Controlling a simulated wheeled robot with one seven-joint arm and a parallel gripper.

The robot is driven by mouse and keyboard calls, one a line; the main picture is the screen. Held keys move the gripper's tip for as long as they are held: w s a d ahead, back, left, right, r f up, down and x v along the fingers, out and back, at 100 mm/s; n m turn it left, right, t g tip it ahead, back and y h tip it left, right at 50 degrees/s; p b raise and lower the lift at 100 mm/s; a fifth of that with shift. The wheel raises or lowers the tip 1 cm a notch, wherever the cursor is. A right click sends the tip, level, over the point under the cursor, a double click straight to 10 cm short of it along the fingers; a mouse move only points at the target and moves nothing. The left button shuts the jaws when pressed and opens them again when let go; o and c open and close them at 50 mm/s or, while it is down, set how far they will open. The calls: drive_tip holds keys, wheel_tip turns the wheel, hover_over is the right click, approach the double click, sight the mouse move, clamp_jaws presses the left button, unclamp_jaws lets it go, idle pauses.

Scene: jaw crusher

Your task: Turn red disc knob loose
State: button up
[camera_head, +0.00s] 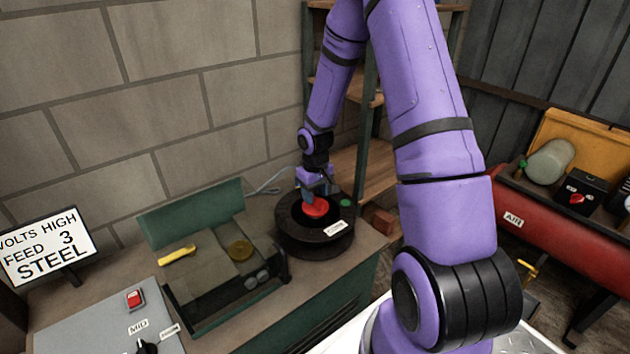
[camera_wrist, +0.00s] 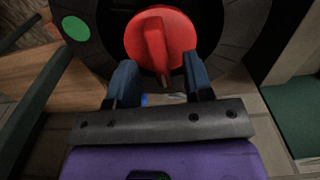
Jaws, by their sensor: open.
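The red disc knob (camera_head: 316,208) sits in the middle of a round black housing (camera_head: 300,243) on the bench. In the wrist view the knob (camera_wrist: 178,42) is a red disc with a raised ridge across it, just beyond my fingertips. My gripper (camera_wrist: 160,78) is open, its two blue fingers apart at the knob's near edge, one toward each side. I cannot tell whether either finger touches the knob. In the head view my gripper (camera_head: 318,190) is right above the knob and hides part of it.
A green dot (camera_wrist: 75,28) marks the housing. Left of it stands a green-backed machine (camera_head: 200,255) with a yellow bar. A grey panel (camera_head: 105,320) has a red switch. A sign (camera_head: 45,247) reads "VOLTS HIGH FEED 3 STEEL". Wooden shelves (camera_head: 375,170) stand behind; a red air tank (camera_head: 560,225) is right.

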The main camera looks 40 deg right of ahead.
drive_tip(key=shift+f, duration=1.1)
drive_tip(key=shift+c, duration=0.5)
clamp_jaws()
drive_tip(key=shift+s+f, duration=0.1)
drive_tip(key=n, duration=0.4)
drive_tip(key=shift+n, duration=0.4)
